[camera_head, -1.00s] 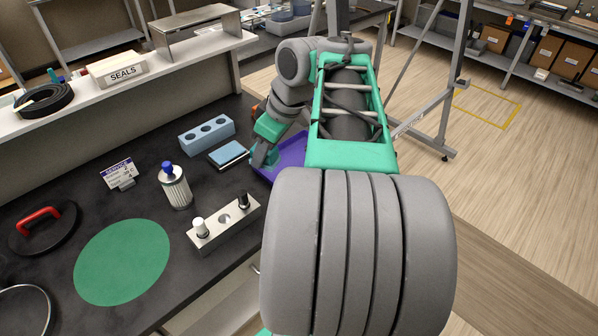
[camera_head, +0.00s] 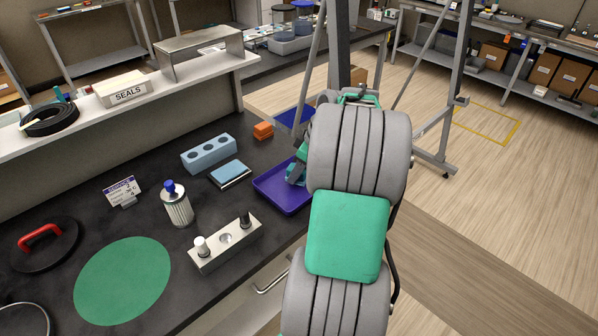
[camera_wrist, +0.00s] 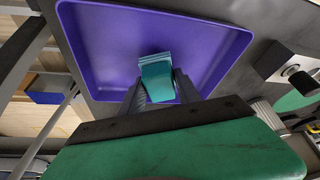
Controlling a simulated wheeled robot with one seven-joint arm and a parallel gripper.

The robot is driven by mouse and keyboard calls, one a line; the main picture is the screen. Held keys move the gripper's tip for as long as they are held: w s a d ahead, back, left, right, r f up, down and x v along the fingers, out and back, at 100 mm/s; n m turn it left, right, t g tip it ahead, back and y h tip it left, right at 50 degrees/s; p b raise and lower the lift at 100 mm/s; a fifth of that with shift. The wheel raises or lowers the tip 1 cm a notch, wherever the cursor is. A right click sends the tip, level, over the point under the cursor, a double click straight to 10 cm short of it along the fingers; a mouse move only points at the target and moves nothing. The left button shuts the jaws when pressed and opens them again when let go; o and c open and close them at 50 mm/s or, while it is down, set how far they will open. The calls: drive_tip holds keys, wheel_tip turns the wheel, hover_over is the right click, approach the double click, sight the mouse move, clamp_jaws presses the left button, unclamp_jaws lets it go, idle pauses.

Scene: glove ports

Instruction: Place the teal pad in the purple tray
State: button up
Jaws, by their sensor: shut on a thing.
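The purple tray (camera_head: 277,196) lies on the dark bench near its right edge, partly hidden by my arm in the head view. In the wrist view the tray's floor and rim (camera_wrist: 100,45) fill the upper middle. My gripper (camera_wrist: 158,88) is over the tray and shut on the teal pad (camera_wrist: 156,78), which sits between the two fingers. In the head view the pad (camera_head: 294,174) is only partly visible at the gripper. I cannot tell whether the pad touches the tray floor.
A metal block with pegs (camera_head: 226,242) stands in front.

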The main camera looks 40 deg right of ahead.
drive_tip(key=shift+f, duration=0.6)
drive_tip(key=shift+f, duration=0.1)
drive_tip(key=o, duration=1.2)
drive_tip(key=v, duration=1.2)
drive_tip(key=shift+a+p, duration=0.1)
drive_tip(key=shift+p, duration=0.25)
